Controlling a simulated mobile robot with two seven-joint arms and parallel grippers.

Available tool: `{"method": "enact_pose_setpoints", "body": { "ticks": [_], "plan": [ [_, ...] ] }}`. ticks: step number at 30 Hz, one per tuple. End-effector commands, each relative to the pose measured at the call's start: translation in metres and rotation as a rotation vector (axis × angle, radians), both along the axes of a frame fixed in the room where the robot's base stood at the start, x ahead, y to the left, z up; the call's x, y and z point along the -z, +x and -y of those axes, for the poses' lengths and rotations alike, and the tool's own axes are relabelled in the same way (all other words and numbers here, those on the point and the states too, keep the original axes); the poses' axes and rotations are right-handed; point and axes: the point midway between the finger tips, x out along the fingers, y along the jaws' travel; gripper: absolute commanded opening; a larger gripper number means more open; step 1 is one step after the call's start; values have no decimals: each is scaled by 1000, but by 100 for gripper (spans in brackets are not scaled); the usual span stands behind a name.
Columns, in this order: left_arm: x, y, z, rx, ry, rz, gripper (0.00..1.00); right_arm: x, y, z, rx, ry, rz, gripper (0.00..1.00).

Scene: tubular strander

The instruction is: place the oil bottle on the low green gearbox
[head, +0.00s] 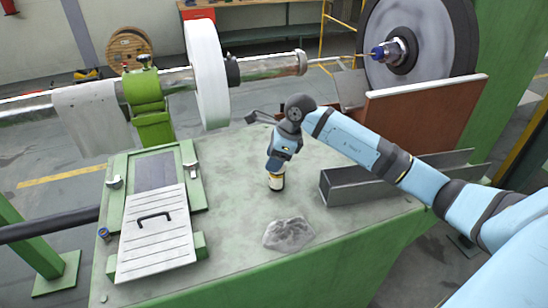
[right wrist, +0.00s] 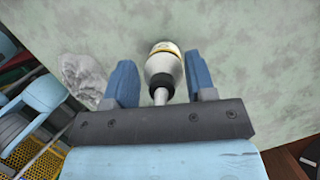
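The oil bottle (head: 276,182), pale with a dark and yellow band, stands on a wide grey-green top (head: 225,180) with green sides. My right gripper (head: 281,160) is over it, pointing down. In the right wrist view the bottle (right wrist: 164,70) and its thin neck lie between the two blue fingers (right wrist: 161,85), with a visible gap on each side. The gripper is open, and its fingers hide the bottle's upper part in the head view. I cannot tell which green body is the low gearbox. My left gripper is not in view.
A grey crumpled rag (head: 288,234) lies in front of the bottle. A grey metal channel (head: 350,185) lies to its right. A green frame with a sloped white lid (head: 155,245) and handle is at left. A shaft with a white disc (head: 207,75) and a large reel (head: 435,35) stand behind.

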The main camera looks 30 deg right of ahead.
Motion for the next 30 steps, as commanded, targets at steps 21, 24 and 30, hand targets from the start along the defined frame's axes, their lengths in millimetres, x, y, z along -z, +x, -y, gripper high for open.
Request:
{"method": "enact_pose_setpoints", "body": {
  "ticks": [21, 24, 30],
  "plan": [
    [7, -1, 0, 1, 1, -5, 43, -46, -10, 16, 0, -3, 6, 73],
    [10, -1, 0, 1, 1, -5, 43, -67, -15, 22, 1, -2, 5, 73],
    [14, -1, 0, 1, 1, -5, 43, -99, -23, 33, 1, -1, 1, 73]
  ]
}}
